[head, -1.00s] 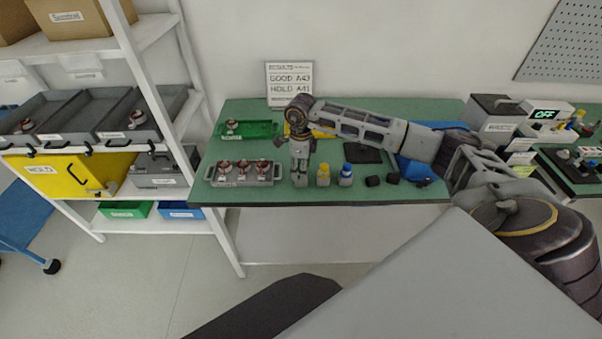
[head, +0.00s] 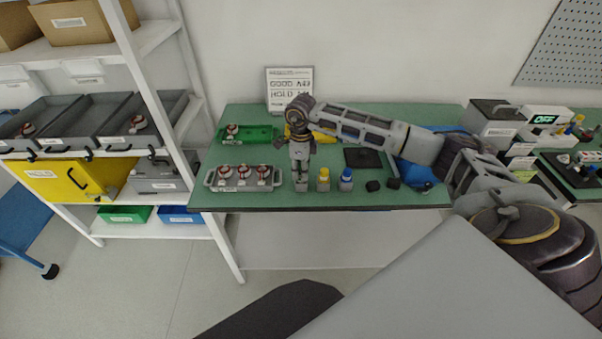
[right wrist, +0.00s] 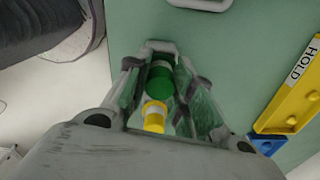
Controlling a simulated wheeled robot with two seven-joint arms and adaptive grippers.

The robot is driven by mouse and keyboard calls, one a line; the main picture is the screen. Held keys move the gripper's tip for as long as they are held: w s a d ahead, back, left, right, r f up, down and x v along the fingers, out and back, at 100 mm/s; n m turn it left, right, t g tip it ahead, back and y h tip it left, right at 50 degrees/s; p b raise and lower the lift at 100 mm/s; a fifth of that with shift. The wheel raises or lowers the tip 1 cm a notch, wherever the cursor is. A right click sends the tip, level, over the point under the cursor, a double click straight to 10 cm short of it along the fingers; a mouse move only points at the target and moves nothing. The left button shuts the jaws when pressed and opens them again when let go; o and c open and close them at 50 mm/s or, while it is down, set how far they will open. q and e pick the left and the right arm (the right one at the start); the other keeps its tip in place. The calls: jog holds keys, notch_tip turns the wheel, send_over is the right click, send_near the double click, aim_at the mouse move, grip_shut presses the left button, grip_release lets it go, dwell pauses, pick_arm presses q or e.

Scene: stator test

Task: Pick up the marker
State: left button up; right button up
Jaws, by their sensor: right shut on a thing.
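My right gripper (head: 301,168) points down at the front of the green table. It is shut on a green-capped marker (right wrist: 160,86), which shows between the fingers (right wrist: 163,92) in the right wrist view. In the head view the fingers mostly hide this marker, and I cannot tell whether it is clear of the table. A yellow-capped marker (head: 323,180) stands just right of the gripper and also shows in the right wrist view (right wrist: 154,117). A blue-capped marker (head: 346,180) stands further right. My left gripper is not in view.
A grey tray with several round parts (head: 242,187) lies left of the gripper. Behind are a green tray (head: 262,133) and a yellow HOLD tray (right wrist: 292,97). Small black blocks (head: 373,186) and a dark pad (head: 363,158) lie right. A shelf (head: 150,36) stands left.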

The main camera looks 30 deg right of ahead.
notch_tip(320, 180, up, 7)
jog(key=shift+r+b, duration=0.1)
jog(key=shift+b, duration=0.2)
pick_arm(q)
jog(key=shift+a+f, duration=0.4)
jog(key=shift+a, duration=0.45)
pick_arm(e)
jog(key=shift+r, duration=0.7)
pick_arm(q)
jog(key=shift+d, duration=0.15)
